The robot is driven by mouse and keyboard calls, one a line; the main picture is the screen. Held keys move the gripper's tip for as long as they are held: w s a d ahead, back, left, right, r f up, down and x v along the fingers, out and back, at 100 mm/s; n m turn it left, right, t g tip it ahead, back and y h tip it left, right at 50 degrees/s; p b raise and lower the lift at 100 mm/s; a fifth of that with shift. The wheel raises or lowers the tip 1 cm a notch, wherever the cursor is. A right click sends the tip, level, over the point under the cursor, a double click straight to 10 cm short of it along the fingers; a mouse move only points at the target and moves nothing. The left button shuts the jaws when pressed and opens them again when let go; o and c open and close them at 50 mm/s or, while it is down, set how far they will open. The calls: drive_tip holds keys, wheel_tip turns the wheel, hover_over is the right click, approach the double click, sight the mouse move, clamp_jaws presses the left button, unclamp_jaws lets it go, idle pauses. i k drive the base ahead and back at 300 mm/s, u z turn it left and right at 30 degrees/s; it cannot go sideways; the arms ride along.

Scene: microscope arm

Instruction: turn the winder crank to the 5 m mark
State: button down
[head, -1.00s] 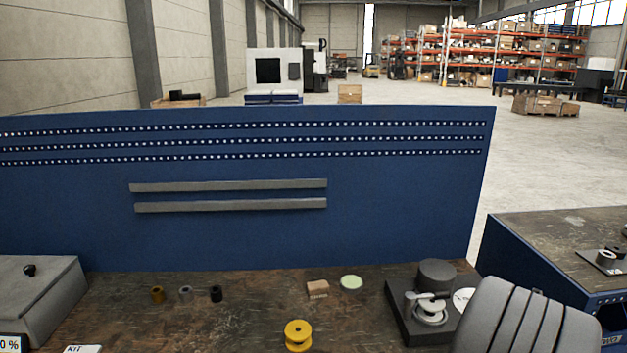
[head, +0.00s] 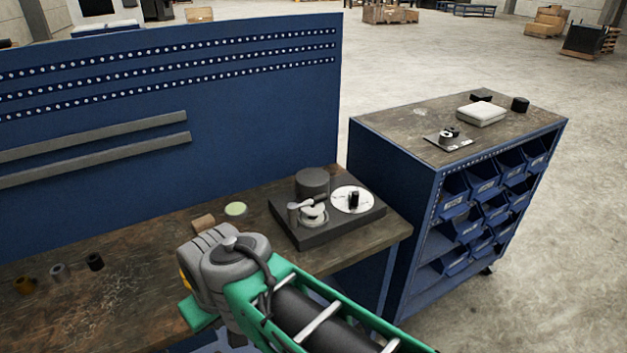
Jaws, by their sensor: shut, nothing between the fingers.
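The winder (head: 322,234) stands near the right end of the workbench as a dark grey base plate. It carries a dark upright cylinder (head: 312,181), a silver round part with a crank arm (head: 302,205) on top, and a white dial (head: 352,198) with a black upright knob (head: 354,199). The crank arm seems to point left. The dial's marks are too small to read, so I cannot tell its setting. My green and grey arm reaches in from the lower right, in front of the winder and apart from it in the picture. My gripper's fingers do not show.
A small tan block (head: 204,222) and a pale green disc (head: 236,209) lie left of the winder. A yellow spool (head: 184,282) is mostly hidden behind my arm. A blue pegboard (head: 250,110) backs the bench. A blue cabinet (head: 385,200) stands to the right.

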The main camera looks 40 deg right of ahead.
sight(354, 195)
drive_tip(key=z, duration=1.65)
drive_tip(key=k, duration=0.6)
drive_tip(key=z, duration=0.25)
drive_tip(key=i, duration=0.7)
drive_tip(key=u, duration=0.75)
drive_tip(key=i, duration=0.5)
drive_tip(key=u, duration=0.6)
